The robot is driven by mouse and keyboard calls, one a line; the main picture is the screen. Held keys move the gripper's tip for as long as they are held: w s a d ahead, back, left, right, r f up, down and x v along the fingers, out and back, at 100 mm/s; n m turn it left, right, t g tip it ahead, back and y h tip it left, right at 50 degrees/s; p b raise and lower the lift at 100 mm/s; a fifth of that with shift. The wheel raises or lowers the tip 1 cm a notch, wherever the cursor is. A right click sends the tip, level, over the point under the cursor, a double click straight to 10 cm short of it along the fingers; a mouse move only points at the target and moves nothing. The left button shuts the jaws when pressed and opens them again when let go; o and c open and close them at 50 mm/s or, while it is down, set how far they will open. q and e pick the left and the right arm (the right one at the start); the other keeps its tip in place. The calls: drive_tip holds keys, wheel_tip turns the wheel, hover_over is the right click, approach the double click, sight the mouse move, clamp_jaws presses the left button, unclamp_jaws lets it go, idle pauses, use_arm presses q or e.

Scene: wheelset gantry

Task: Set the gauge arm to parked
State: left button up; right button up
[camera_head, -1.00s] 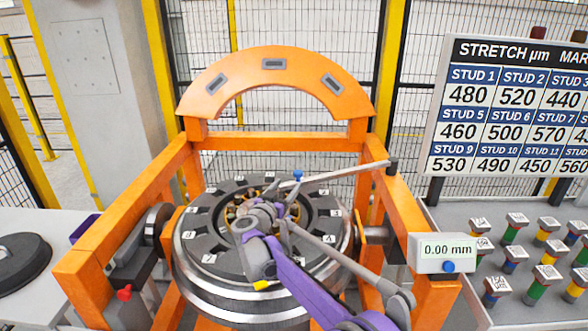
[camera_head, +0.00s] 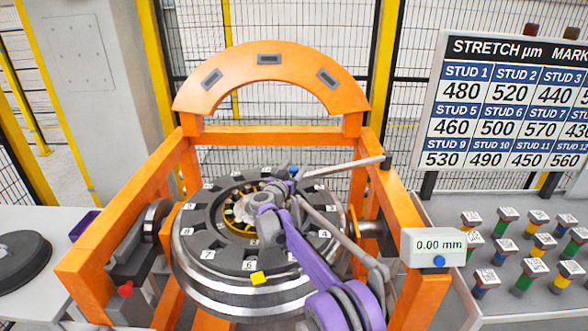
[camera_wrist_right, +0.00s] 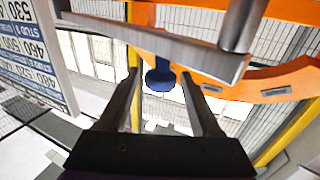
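The gauge arm (camera_head: 342,167) is a grey bar that reaches left from a dark pivot (camera_head: 386,161) on the right side of the orange frame, over the wheel. A blue knob (camera_head: 293,171) hangs under its free left end. My right gripper (camera_head: 284,184) is close to the knob, above the wheel's far side. In the right wrist view the fingers (camera_wrist_right: 162,78) are open, with the blue knob (camera_wrist_right: 160,79) in the gap near the fingertips; I cannot tell whether they touch it. The bar (camera_wrist_right: 165,39) crosses above them. My left gripper is not in view.
The wheel (camera_head: 190,250) with numbered slots lies in the orange frame (camera_head: 110,230). An orange arch (camera_head: 210,77) stands behind it. A gauge display (camera_head: 433,247) reads 0.00 mm. Several coloured studs (camera_head: 525,275) stand on the right bench. A value board (camera_head: 500,100) is above.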

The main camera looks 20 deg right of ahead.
clamp_jaws()
idle(1.2)
